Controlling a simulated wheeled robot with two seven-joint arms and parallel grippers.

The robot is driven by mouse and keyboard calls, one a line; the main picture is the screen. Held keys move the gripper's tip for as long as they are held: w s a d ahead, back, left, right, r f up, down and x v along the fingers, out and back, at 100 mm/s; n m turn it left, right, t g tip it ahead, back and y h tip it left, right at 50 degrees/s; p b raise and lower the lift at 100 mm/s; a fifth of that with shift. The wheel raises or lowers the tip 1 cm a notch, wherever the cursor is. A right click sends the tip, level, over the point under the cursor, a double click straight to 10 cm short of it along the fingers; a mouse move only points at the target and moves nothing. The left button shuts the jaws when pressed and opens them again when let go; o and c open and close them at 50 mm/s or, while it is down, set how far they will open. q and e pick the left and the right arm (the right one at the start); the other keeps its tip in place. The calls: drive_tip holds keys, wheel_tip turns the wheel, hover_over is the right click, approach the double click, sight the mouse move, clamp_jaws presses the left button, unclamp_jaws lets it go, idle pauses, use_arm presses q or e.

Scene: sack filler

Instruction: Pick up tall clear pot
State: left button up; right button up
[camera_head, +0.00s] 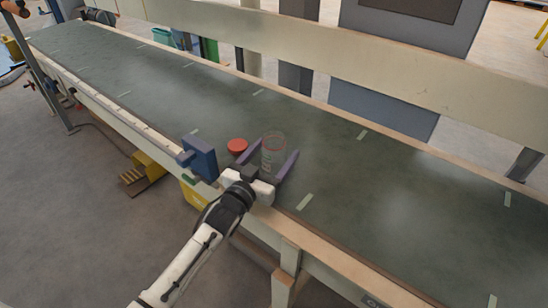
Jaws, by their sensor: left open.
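The tall clear pot (273,150) stands upright on the green-grey belt, near its front edge. It is see-through with a faint reddish rim. My left gripper (272,158) is open, with one purple finger on each side of the pot. I cannot tell whether either finger touches it. My right gripper is not in view.
A red round lid-like object (237,146) lies on the belt just left of the left finger. A blue box-like device (199,158) is mounted at the belt's front edge. A beige rail (330,55) runs behind the belt. The belt to the right is clear.

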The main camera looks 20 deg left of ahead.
use_arm(q)
drive_tip(key=shift+c, duration=0.2)
drive_tip(key=c, duration=1.1)
drive_tip(key=shift+r, duration=0.1)
